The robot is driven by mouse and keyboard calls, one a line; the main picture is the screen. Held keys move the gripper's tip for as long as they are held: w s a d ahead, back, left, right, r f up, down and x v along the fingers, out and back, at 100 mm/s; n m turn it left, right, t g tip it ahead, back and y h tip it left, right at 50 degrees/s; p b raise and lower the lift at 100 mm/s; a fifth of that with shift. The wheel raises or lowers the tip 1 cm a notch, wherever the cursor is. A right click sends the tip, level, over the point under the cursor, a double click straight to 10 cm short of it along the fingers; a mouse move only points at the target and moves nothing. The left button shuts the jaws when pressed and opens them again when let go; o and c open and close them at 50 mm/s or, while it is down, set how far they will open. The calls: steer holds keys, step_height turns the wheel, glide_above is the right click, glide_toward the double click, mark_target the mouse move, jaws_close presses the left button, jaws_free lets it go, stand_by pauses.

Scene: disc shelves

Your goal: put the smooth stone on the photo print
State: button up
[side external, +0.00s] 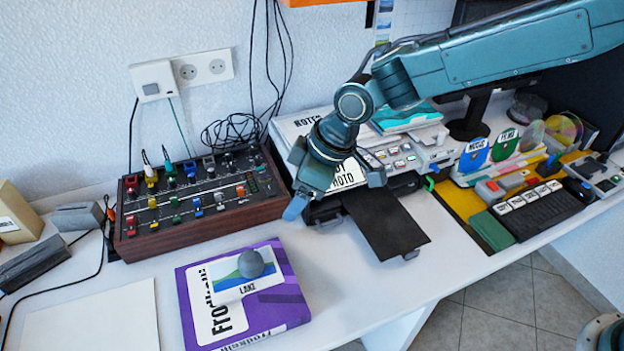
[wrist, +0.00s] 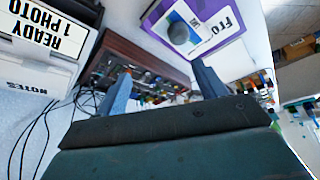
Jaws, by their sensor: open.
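The smooth stone (side external: 251,264) is a round grey pebble. It rests on the upper right part of the photo print (side external: 232,285), a small lake picture with a white label strip. The print lies on a purple book (side external: 290,306) at the front of the desk. My gripper (side external: 336,198) is open and empty, above and to the right of the book, apart from the stone. In the wrist view the stone (wrist: 178,33) and print (wrist: 191,17) show beyond the open fingers (wrist: 160,70).
A wood-sided mixer panel (side external: 200,200) with knobs stands behind the book. A printer with a dark tray (side external: 388,222) is right of the book, below my gripper. A keyboard and discs (side external: 564,129) sit far right. A blank sheet (side external: 92,318) lies at front left.

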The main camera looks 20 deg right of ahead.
steer(key=s+d+r+m+t+h, duration=0.1)
steer(key=s+d+r+m, duration=0.25)
steer(key=d+r, duration=0.55)
steer(key=s+d+r+m+t+h, duration=0.15)
steer(key=s+d+r, duration=0.4)
steer(key=d, duration=0.65)
steer(key=s+d+m, duration=0.3)
steer(key=s+d, duration=0.3)
steer(key=s, duration=0.3)
steer(key=s+d+r+m+h, duration=0.1)
steer(key=s+d+m, duration=0.2)
steer(key=s+d, duration=0.4)
steer(key=s, duration=0.3)
steer(key=shift+w+d, duration=0.1)
